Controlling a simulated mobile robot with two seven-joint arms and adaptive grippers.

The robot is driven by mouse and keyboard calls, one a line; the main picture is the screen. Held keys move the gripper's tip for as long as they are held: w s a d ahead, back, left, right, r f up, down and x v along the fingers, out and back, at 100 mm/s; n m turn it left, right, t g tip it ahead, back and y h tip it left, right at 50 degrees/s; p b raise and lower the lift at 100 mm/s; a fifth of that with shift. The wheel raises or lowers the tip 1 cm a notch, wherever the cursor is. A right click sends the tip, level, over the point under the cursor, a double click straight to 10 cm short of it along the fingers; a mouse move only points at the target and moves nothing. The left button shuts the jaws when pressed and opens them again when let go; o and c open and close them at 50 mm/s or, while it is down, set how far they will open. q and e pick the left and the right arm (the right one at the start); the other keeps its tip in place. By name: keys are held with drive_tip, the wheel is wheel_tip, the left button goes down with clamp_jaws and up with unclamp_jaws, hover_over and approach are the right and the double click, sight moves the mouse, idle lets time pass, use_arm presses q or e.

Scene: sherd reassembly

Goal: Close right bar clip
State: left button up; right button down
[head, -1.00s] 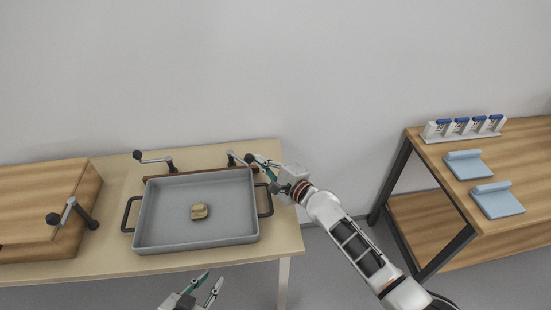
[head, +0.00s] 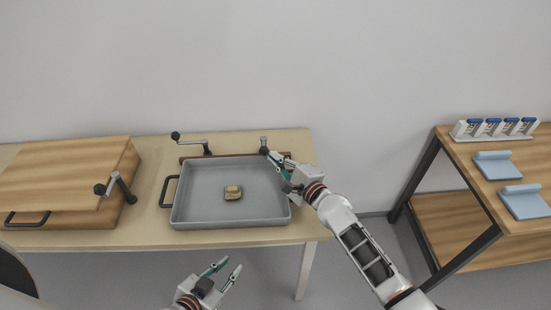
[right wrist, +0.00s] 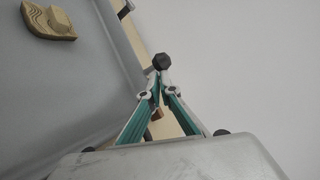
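The right bar clip (head: 263,141) stands at the right end of the brown wooden bar (head: 230,156) behind the grey tray (head: 205,220). Its black knob (right wrist: 162,62) sits at the meeting tips of my right gripper (right wrist: 159,80) in the right wrist view. In the head view my right gripper (head: 272,157) reaches over the tray's back right corner to this clip. Its fingertips are together, touching or nearly touching the knob; I cannot tell whether they pinch it. The left bar clip (head: 192,142) has its lever pointing left. My left gripper (head: 226,266) is open and empty in front of the table.
A tan sherd (head: 233,192) lies in the tray. A wooden box (head: 65,175) with a crank-like clip (head: 115,188) stands at the left. The floor between the tables is free.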

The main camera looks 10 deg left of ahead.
drive_tip(key=shift+s+a+r+y, duration=0.15)
drive_tip(key=shift+s+a, duration=0.25)
drive_tip(key=shift+a, duration=0.2)
drive_tip(key=shift+s+a+r+y, duration=0.15)
drive_tip(key=shift+s+a, duration=0.2)
drive_tip(key=shift+a, duration=0.25)
drive_tip(key=shift+s+d+f, duration=0.1)
drive_tip(key=shift+s+d, duration=0.15)
drive_tip(key=shift+s, duration=0.05)
drive_tip(key=w+d+v, duration=0.1)
drive_tip(key=v, duration=1.1)
drive_tip(key=shift+w+d, duration=0.25)
drive_tip(key=shift+w, duration=0.15)
